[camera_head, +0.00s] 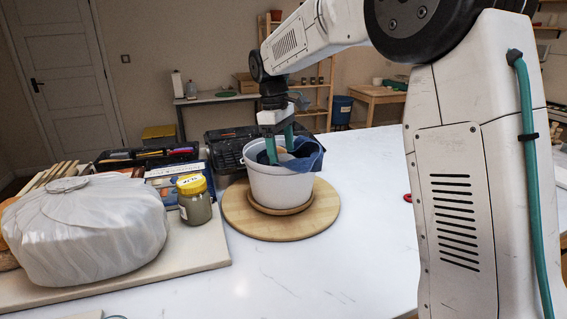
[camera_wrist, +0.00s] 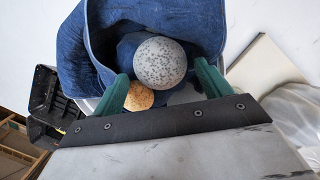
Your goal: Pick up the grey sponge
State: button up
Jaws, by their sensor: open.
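The grey sponge (camera_wrist: 160,62) shows in the wrist view as a round, speckled grey ball on dark blue cloth. A smaller tan sponge-like piece (camera_wrist: 139,96) lies beside it, close to the left finger. My gripper (camera_wrist: 163,76) is open, its green fingers on either side of the grey ball in this view; I see no clear grip on it. In the head view my gripper (camera_head: 280,146) points down into a white pot (camera_head: 282,187) with a blue cloth (camera_head: 305,155) over its rim. The grey sponge cannot be made out there.
The pot stands on a round wooden board (camera_head: 235,210) on the white table (camera_head: 370,220). To its left are a yellow-lidded jar (camera_head: 194,203) and a plastic-wrapped lump (camera_head: 85,232). A black toolbox (camera_head: 225,146) stands behind. The table right of the board is mostly clear.

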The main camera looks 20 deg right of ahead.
notch_tip(320, 180, down, 2)
jog(key=shift+s+d+f, duration=0.1)
jog(key=shift+f, duration=0.05)
jog(key=c, duration=0.8)
